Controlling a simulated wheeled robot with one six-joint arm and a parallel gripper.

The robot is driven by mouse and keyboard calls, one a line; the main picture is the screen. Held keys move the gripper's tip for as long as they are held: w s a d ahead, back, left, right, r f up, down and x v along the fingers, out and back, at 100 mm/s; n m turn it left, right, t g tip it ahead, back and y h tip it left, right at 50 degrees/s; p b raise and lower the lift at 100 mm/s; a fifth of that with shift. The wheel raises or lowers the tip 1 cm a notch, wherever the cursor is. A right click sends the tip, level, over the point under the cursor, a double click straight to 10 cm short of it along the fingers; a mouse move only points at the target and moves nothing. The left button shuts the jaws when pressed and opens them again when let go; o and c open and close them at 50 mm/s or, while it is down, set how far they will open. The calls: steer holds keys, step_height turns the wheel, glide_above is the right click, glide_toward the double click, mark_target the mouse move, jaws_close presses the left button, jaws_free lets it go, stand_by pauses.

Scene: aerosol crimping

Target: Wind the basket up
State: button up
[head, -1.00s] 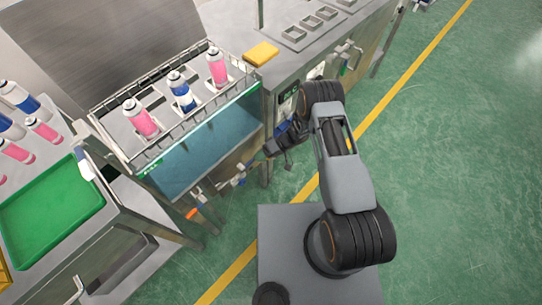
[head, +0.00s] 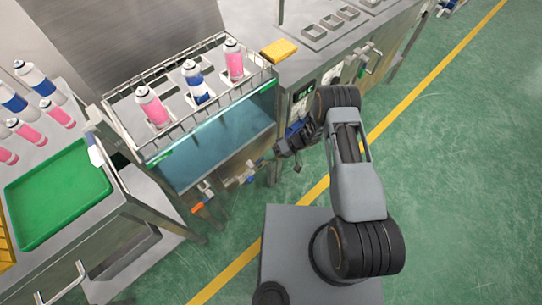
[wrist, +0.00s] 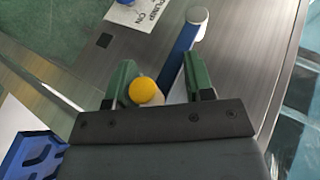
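The wire basket (head: 190,128) sits at the top of the glass-fronted water tank (head: 215,143) in the head view. It holds three upright cans: a pink can (head: 152,106), a blue-and-white can (head: 195,82) and another pink can (head: 234,60). My gripper (head: 282,150) is low at the machine's front, right of the tank. In the wrist view, my gripper's green fingers (wrist: 160,80) stand apart. A yellow ball knob (wrist: 146,91) shows between them, close to the left finger. A blue bar (wrist: 182,48) with a pale round end runs beside it. The fingers' grip on the knob is not visible.
A "PUMP ON" label (wrist: 140,12) lies near the blue bar in the wrist view. Valves and pipes (head: 240,175) line the tank's lower front. A green tray (head: 60,202) and several cans are on the left bench. Green floor lies open at right.

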steer(key=shift+d, duration=0.1)
steer(key=v, duration=1.3)
steer(key=shift+w+d+r, duration=0.15)
steer(key=shift+w+d, duration=0.05)
steer(key=shift+d, duration=0.05)
